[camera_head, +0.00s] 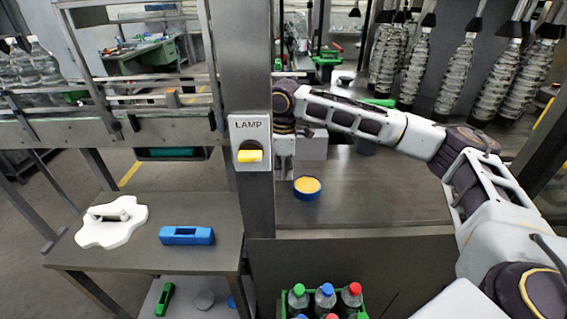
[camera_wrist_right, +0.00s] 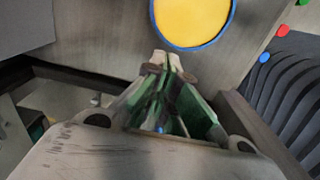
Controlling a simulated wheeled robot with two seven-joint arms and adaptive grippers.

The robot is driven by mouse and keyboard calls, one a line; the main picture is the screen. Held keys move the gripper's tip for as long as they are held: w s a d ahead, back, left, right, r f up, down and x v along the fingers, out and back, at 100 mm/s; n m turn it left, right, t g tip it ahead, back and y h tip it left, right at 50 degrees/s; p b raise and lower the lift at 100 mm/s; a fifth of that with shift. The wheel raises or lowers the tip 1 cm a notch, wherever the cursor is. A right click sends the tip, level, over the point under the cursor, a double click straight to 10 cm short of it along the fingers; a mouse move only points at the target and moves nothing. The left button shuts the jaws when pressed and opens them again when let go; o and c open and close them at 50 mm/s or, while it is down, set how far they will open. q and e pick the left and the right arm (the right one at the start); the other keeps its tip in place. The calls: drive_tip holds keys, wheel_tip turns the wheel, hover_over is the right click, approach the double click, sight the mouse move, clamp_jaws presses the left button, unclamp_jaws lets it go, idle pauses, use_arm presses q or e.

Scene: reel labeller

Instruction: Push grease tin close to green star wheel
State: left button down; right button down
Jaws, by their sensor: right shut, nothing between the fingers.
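The grease tin, a round blue tin with yellow-orange contents (camera_head: 307,187), stands on the grey bench top right of the post. In the right wrist view the tin (camera_wrist_right: 193,18) shows at the top, partly cut off, just beyond the fingertips. My right gripper (camera_head: 285,172) points down at the tin's left, close to the post; its fingers (camera_wrist_right: 168,62) are shut and empty. I cannot tell whether they touch the tin. I cannot make out the green star wheel; a green strip (camera_head: 379,102) shows behind my right arm, which hides part of the bench. My left gripper is not in view.
A post with a LAMP plate and yellow switch (camera_head: 250,156) stands left of the gripper. A crate of capped bottles (camera_head: 325,300) sits below the bench front. Bench right of the tin is clear.

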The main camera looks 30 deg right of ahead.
sight(284, 189)
drive_tip(key=shift+f, duration=1.7)
drive_tip(key=shift+d, duration=0.15)
